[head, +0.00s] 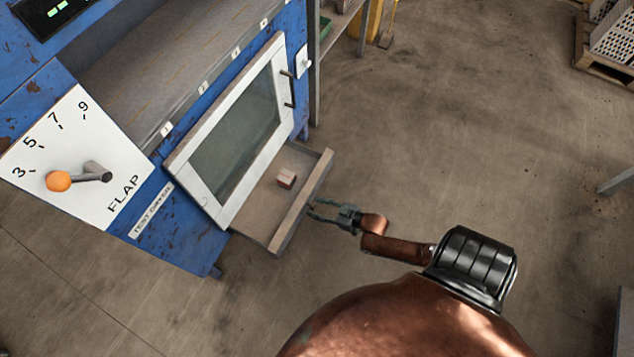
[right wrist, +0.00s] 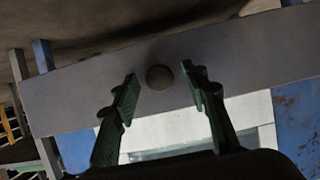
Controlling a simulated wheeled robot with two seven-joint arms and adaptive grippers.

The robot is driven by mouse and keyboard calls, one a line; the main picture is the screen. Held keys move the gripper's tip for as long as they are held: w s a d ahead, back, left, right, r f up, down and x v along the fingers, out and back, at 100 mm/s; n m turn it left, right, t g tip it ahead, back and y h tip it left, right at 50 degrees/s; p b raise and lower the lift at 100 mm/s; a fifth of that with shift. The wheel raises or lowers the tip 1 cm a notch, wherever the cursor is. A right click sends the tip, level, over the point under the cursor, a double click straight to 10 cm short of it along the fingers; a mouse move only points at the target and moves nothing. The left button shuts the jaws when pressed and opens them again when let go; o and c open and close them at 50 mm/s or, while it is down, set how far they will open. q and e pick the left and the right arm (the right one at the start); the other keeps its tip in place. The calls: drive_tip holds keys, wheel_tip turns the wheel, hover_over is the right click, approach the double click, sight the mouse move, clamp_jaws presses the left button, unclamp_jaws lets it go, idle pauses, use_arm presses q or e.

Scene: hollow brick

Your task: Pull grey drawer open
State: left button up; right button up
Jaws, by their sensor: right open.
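The grey drawer (head: 288,226) stands pulled out from under the white-framed window of the blue cabinet, and its inside shows. A small brick (head: 286,178) with a reddish side lies in it. My right gripper (head: 313,209) is at the outer face of the drawer front. In the right wrist view, the drawer front (right wrist: 75,95) spans the picture and carries a round knob (right wrist: 159,77). The fingers of my right gripper (right wrist: 161,88) are open, one on each side of the knob, with gaps visible. My left gripper is not in view.
The blue cabinet (head: 165,240) has a white FLAP dial panel (head: 75,150) with an orange-knobbed lever (head: 58,181), and a white-framed window (head: 235,125) with a dark handle. Bare concrete floor lies right of the drawer. A pallet (head: 605,65) stands far right.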

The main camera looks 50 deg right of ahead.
drive_tip(key=v, duration=1.1)
drive_tip(key=shift+s+r, duration=0.2)
drive_tip(key=shift+s, duration=0.1)
